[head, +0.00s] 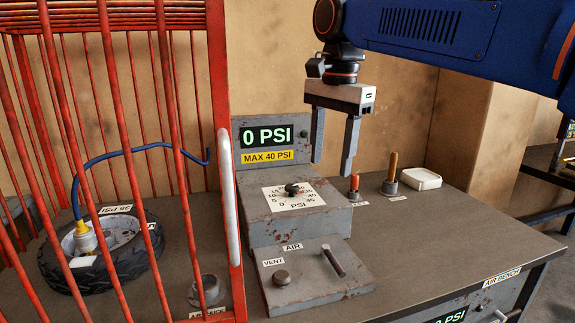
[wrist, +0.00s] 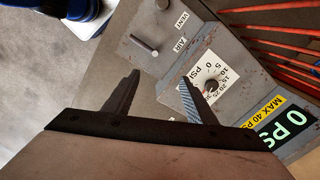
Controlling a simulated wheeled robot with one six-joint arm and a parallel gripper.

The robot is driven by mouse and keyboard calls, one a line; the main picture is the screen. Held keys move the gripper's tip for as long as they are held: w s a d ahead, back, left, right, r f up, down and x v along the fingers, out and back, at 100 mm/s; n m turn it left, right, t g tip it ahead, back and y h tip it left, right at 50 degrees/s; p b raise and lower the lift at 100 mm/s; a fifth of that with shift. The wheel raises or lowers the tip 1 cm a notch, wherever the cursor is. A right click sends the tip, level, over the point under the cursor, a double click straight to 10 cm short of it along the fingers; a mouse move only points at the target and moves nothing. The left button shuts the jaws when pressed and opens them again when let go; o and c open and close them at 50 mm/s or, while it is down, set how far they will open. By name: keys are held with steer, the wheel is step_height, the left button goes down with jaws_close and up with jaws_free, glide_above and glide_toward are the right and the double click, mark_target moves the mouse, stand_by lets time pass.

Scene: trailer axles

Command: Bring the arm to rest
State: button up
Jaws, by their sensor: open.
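My gripper (head: 334,138) hangs from my blue arm above the bench, pointing down with its two fingers spread. It is open, and nothing is between the fingers. In the head view it is over the right edge of the grey control box. In the wrist view the gripper (wrist: 160,85) shows both fingers apart, with the dial panel (wrist: 222,70) beyond the right finger. The dial knob (head: 292,189) stands on the box, and the fingers look clear of it.
A red barred cage (head: 218,100) with a white handle stands left, holding a tyre (head: 115,262) and blue hose. A sign (head: 267,135) reads 0 PSI. An air lever (head: 333,262), a red-topped piece (head: 354,186), an orange-handled tool (head: 391,175) and a white dish (head: 421,179) stand nearby.

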steer(key=s+d+f+n+t, duration=0.1)
steer(key=s+d+f+n, duration=0.2)
steer(key=s+d+f, duration=0.3)
steer(key=s+d+f+n+t, duration=0.1)
steer(key=s+d+f+n, duration=0.2)
steer(key=f, duration=1)
steer(key=s+d+f+n+t, duration=0.2)
steer(key=s+d+f+n, duration=0.1)
steer(key=s+d+f, duration=0.7)
steer(key=shift+d, duration=0.6)
